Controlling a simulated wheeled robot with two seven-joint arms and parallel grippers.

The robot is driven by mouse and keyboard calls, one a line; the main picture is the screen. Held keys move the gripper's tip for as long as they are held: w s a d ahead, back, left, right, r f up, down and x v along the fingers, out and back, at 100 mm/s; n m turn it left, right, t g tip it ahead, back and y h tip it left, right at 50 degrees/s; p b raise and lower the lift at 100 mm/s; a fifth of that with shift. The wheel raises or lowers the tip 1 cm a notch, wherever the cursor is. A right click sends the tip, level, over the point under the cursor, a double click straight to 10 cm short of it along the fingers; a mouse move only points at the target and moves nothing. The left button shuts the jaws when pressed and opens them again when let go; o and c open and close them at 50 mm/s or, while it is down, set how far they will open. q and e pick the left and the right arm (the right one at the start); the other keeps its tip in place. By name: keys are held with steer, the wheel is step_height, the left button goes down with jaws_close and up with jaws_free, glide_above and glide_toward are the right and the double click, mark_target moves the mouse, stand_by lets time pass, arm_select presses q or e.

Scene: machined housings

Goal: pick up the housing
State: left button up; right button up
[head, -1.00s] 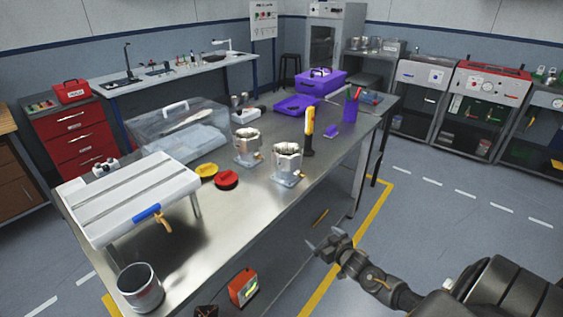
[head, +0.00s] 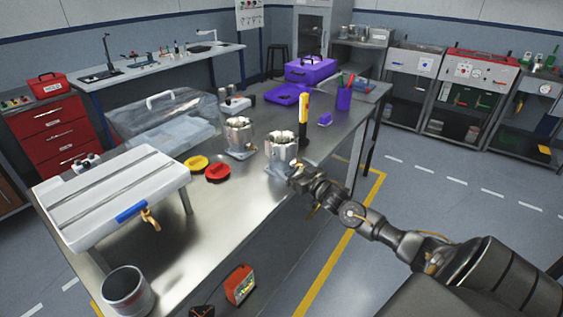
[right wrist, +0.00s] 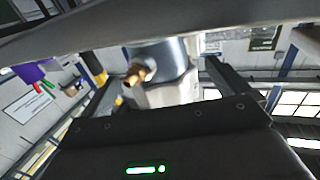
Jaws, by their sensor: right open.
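Two grey machined housings stand upright on the steel table (head: 225,215) in the head view. The nearer housing (head: 281,150) is at the table's right edge, and the other housing (head: 238,134) is to its left. My right gripper (head: 298,172) is at the lower right of the nearer housing, open, with its fingertips close to the base. In the right wrist view a housing (right wrist: 168,80) with a brass fitting shows between the two open fingers (right wrist: 165,85). I cannot tell whether the fingers touch it. My left gripper is not in view.
A yellow-and-black tool (head: 303,115) stands just behind the nearer housing. Red (head: 217,172) and yellow (head: 196,163) round items lie left of it. A white slotted stand (head: 110,195) and a metal cup (head: 127,290) are at the left. Bare tabletop lies in front.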

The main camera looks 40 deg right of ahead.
mark_target(292, 164)
steer(key=shift+w, duration=0.15)
steer(key=w+b, duration=0.3)
steer(key=shift+w+d+r, duration=0.15)
steer(key=shift+w+d, duration=0.05)
steer(key=shift+d, duration=0.1)
steer(key=shift+w+r+b, duration=0.2)
steer(key=shift+w+b, duration=0.35)
steer(key=shift+w, duration=0.2)
steer(key=c, duration=1.4)
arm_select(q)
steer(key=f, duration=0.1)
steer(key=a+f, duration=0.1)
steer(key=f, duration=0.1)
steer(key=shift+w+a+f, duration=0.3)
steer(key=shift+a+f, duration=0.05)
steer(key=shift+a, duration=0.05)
arm_select(e)
steer(key=shift+r, duration=0.15)
steer(key=shift+c, duration=0.9)
